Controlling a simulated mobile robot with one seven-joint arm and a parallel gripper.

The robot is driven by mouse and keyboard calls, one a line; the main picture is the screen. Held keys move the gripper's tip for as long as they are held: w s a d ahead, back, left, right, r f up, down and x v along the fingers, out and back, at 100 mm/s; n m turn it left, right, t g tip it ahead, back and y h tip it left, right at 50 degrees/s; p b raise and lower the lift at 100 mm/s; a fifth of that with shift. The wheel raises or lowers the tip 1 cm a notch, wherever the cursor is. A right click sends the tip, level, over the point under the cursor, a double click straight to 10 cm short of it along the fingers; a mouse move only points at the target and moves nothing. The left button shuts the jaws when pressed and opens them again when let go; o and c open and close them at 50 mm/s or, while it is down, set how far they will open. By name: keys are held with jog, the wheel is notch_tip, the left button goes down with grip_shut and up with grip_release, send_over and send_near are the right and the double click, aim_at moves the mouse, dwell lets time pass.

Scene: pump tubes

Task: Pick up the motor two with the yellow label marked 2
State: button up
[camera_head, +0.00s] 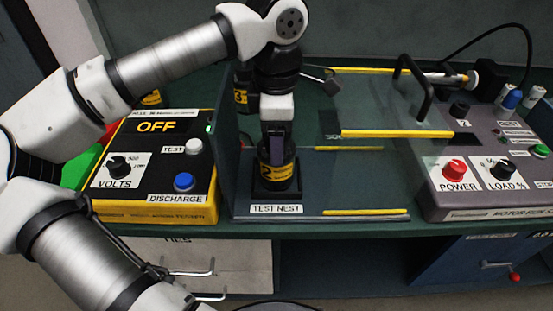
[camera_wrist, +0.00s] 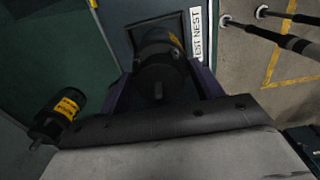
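A black motor with a yellow label (camera_head: 277,172) stands upright in the test nest (camera_head: 277,209) in the head view. The label's mark looks like a 2 but is small and partly turned away. My gripper (camera_head: 277,150) points straight down over this motor, with a purple finger at its top. In the wrist view the motor (camera_wrist: 160,62) lies between the two fingers of my gripper (camera_wrist: 160,80). The fingers reach close along both its sides; whether they press on it is not clear. The rest of the motor's top is hidden by my gripper in the head view.
Another black motor (camera_head: 241,97) with a yellow label, seemingly marked 3, stands behind; a motor also shows at left in the wrist view (camera_wrist: 62,115). Clear panels with yellow edges (camera_head: 397,133) rise right of the nest. A yellow tester (camera_head: 150,165) and grey control box (camera_head: 490,160) flank it.

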grip_shut()
jog(key=shift+r, duration=0.2)
